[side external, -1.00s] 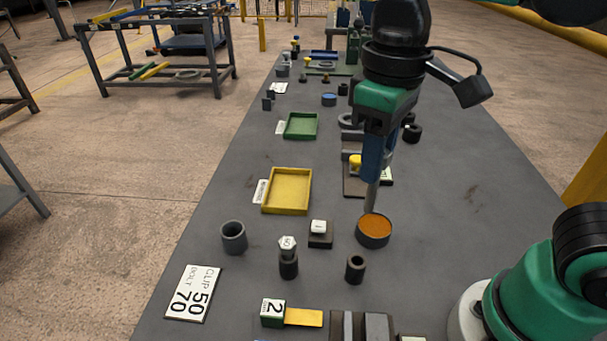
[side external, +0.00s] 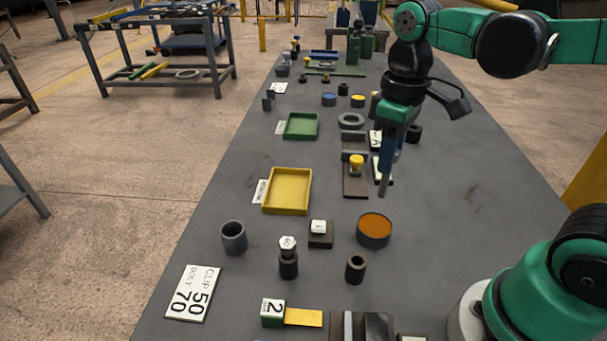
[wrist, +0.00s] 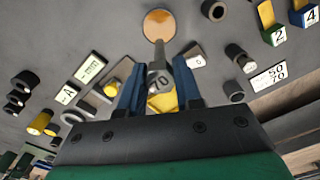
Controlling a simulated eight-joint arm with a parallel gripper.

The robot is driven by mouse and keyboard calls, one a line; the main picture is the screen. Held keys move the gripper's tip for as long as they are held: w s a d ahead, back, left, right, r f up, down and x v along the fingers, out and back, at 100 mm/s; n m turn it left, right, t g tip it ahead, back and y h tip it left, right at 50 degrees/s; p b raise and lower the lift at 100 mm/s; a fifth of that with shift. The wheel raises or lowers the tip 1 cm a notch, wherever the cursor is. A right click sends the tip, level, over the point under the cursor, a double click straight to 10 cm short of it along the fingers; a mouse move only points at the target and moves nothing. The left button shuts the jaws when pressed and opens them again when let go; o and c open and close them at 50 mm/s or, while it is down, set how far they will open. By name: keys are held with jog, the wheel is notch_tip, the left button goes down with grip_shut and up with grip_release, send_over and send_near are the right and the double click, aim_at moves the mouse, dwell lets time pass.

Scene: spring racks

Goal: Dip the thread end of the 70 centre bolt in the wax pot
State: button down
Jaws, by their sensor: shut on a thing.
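The wax pot (side external: 374,242) is a round dark pot with orange wax, standing on the grey bench; it also shows at the top of the wrist view (wrist: 158,25). My gripper (side external: 386,168) is up behind the pot in the side view, with its blue fingers pointing down. In the wrist view my gripper (wrist: 160,95) is shut on the 70 centre bolt (wrist: 159,79), whose hexagonal head reads 70. The bolt's grey shank (side external: 383,188) hangs below the fingers, clear of the pot. Whether wax coats its thread end I cannot tell.
Another white-headed bolt (side external: 288,243) stands in a dark holder. A block with a white top (side external: 319,228), a grey cup (side external: 233,238) and a dark sleeve (side external: 355,270) stand near the pot. A yellow tray (side external: 287,211) and a card reading 50 and 70 (side external: 192,293) lie left.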

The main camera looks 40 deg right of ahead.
aim_at(381, 196)
jog(key=shift+f, duration=2.95)
jog(key=shift+f, duration=0.55)
jog(key=shift+r, duration=3.55)
